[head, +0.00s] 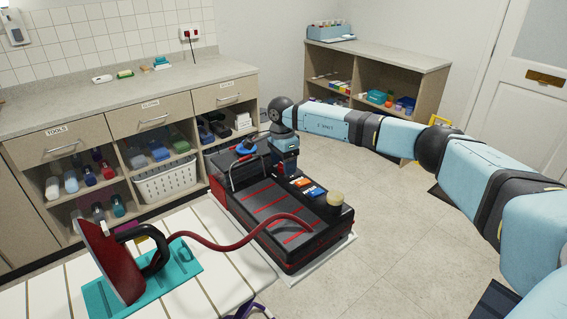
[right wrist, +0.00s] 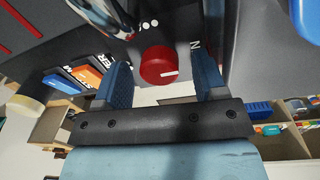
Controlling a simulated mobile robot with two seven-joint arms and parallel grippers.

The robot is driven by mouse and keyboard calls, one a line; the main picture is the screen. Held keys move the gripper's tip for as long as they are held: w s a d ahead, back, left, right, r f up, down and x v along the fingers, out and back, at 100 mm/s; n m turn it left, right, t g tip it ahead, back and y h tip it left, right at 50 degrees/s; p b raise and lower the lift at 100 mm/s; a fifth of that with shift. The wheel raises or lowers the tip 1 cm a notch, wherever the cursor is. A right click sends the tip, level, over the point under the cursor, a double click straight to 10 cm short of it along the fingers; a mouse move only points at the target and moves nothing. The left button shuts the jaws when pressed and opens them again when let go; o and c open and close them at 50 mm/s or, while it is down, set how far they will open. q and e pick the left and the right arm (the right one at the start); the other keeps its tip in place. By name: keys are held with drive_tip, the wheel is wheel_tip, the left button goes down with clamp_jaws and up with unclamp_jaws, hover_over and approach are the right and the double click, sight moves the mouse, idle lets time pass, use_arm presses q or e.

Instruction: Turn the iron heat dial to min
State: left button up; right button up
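The iron's base station (head: 262,215) is a black box with red stripes on the floor. Its red round heat dial (right wrist: 158,66) shows in the right wrist view, with a white mark pointing to the right. A letter N is printed to the right of the dial, and white dots lie above it. My right gripper (head: 286,172) is over the far end of the station and hides the dial in the head view. Its two fingers are apart, one on each side of the dial; I cannot tell whether they touch it. The red iron (head: 112,262) stands on a teal mat. My left gripper is not in view.
A red hose (head: 230,243) runs from the iron to the station. Orange and blue labelled items (head: 310,190) and a beige round cap (head: 335,199) are on the station near the gripper. Drawers and shelves (head: 150,130) stand behind.

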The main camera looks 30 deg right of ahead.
wheel_tip(320, 180, up, 14)
drive_tip(key=shift+w, duration=0.4)
drive_tip(key=shift+d+f, duration=0.1)
drive_tip(key=shift+f, duration=0.1)
idle(0.5)
